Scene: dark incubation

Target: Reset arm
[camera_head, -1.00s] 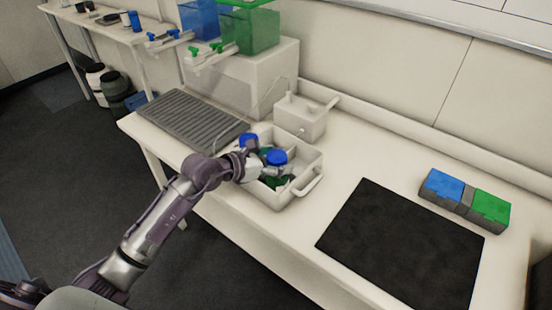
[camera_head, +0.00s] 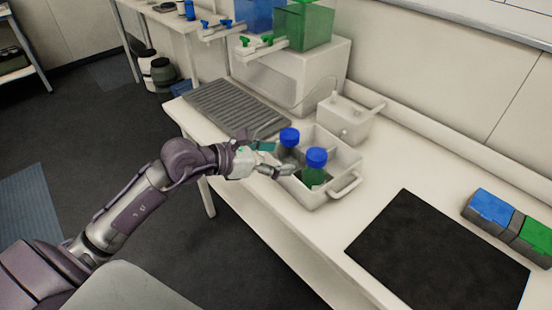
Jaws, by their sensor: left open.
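My left arm comes in from the left. Its gripper (camera_head: 283,158) is open and empty at the near left edge of a white carrier (camera_head: 345,187). Two blue-capped bottles stand upright in the carrier: one (camera_head: 289,139) at the back left and one with green contents (camera_head: 315,168) nearer the front right. The gripper is just left of the bottles; I cannot tell whether it touches the carrier's rim. My right gripper is not in view.
The white bench also holds a grey ribbed mat (camera_head: 228,107), a small white box (camera_head: 345,118), a black mat (camera_head: 440,255), and blue (camera_head: 491,207) and green (camera_head: 537,236) boxes. Blue and green tanks (camera_head: 305,27) stand on a white block behind. Floor at left is open.

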